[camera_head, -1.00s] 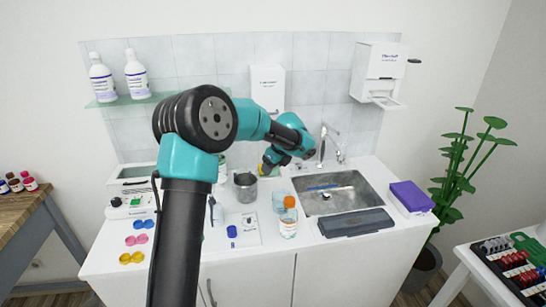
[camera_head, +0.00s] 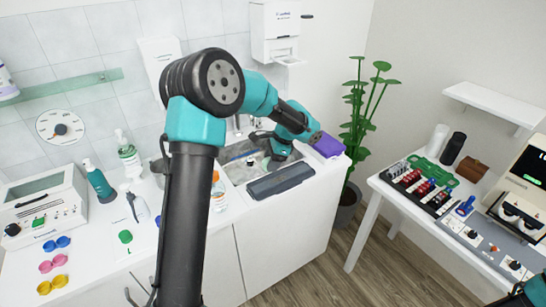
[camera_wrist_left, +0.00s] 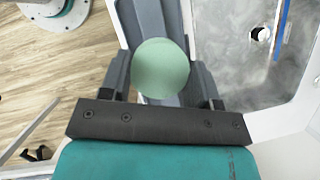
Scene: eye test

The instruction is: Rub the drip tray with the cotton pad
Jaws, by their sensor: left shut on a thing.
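My left gripper (camera_head: 274,164) is over the front side of the sink, pointing down. In the left wrist view, it is shut on a pale green round pad (camera_wrist_left: 162,68), which I take for the cotton pad. A long dark grey tray (camera_head: 290,181), apparently the drip tray, lies on the counter along the front of the sink. It also shows behind the pad in the left wrist view (camera_wrist_left: 145,22). I cannot tell whether the pad touches it. The pad is too small or hidden to make out in the head view. My right gripper is not in view.
The sink (camera_head: 232,171) is behind the tray, and a purple box (camera_head: 327,146) stands to its right. An orange-capped bottle (camera_head: 218,192) stands left of the tray. A white wall dispenser (camera_head: 275,32) hangs above. The counter's front edge drops to open floor.

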